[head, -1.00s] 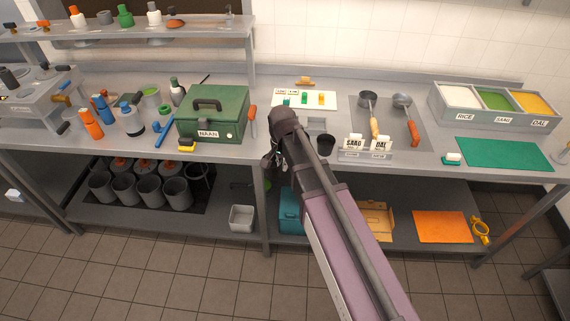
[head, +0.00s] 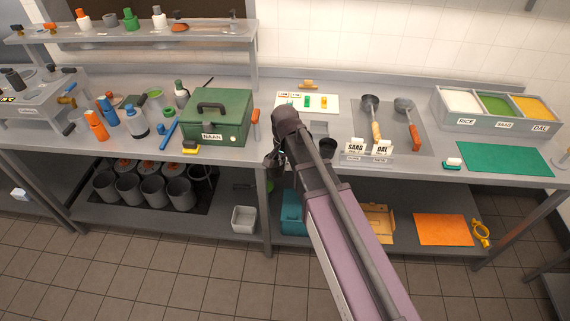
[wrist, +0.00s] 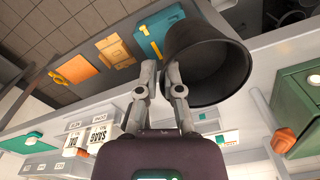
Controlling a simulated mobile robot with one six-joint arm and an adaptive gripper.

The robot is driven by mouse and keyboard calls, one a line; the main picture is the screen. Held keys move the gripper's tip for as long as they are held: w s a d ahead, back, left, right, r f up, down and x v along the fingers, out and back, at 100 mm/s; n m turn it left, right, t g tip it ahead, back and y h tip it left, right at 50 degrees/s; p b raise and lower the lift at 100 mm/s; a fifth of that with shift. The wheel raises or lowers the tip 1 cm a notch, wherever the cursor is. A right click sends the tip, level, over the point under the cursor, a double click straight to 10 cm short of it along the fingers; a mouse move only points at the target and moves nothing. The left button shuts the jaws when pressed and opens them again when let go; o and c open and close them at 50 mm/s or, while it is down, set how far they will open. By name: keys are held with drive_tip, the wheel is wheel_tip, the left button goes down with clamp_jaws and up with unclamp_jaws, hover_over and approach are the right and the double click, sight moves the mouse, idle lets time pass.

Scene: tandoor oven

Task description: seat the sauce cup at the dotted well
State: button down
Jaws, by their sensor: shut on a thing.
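A dark, round sauce cup (wrist: 208,62) fills the upper middle of the wrist view, tilted, with its open mouth partly toward the camera. My gripper (wrist: 163,70) is shut on this cup at its side, with the fingertips partly hidden by it. In the head view my gripper (head: 275,160) hangs at the counter's front edge, right of the green NAAN box, and the cup is small and dark there. A shallow grey square recess or tray (head: 319,127) lies just behind that cup; no dots can be made out.
The green NAAN box (head: 213,117) stands left of my gripper. Behind is a white board (head: 330,105) with small coloured pieces. To the right are SAAG and DAL signs (head: 368,148), two ladles on a grey tray (head: 425,145), and a green mat (head: 505,157).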

drive_tip(key=shift+r+p, duration=0.75)
drive_tip(key=shift+r, duration=0.2)
idle(0.7)
drive_tip(key=shift+f+b, duration=0.55)
